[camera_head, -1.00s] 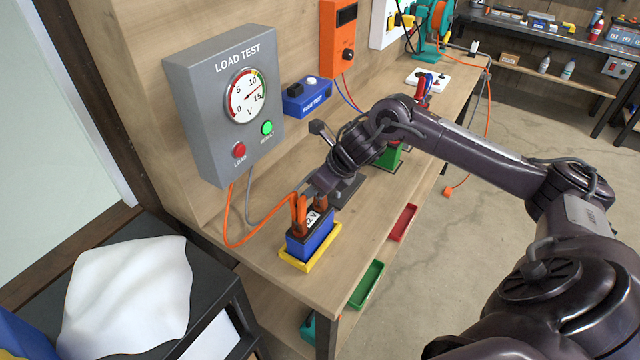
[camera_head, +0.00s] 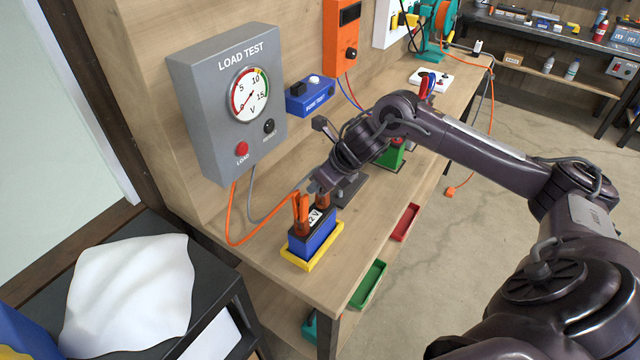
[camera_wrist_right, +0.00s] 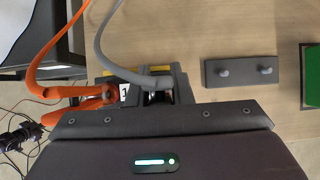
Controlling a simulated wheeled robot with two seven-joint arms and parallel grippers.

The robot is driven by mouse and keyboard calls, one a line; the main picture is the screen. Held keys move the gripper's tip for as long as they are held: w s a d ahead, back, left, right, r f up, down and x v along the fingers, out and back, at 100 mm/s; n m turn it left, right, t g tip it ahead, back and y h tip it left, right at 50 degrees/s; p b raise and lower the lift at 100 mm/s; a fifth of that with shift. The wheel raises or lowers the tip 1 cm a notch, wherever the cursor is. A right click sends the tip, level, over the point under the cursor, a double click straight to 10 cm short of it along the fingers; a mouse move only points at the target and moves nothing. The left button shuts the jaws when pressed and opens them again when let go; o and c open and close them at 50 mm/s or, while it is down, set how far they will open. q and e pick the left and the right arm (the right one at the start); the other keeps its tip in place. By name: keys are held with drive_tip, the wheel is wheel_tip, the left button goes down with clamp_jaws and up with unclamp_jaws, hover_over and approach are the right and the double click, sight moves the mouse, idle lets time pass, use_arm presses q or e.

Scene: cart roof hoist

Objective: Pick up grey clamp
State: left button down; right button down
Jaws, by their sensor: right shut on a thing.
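The grey clamp (camera_wrist_right: 160,82), on the end of a grey cable, shows between the fingers of my right gripper (camera_wrist_right: 158,92) in the right wrist view. In the head view my right gripper (camera_head: 318,188) is just above the far end of the blue battery (camera_head: 318,242), and its fingers largely hide the clamp. I cannot tell whether the clamp still touches the battery post. The orange clamp (camera_head: 301,212) stands on the battery's near side. My left gripper is not in view.
The battery sits in a yellow tray (camera_head: 328,256) near the bench's front edge. A grey plate with two pegs (camera_wrist_right: 240,72) lies beside the gripper.

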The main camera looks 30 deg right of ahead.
wheel_tip(320, 180, up, 9)
drive_tip(key=shift+b, duration=0.75)
wheel_tip(320, 180, up, 11)
drive_tip(key=p, duration=0.5)
drive_tip(key=shift+f, duration=0.2)
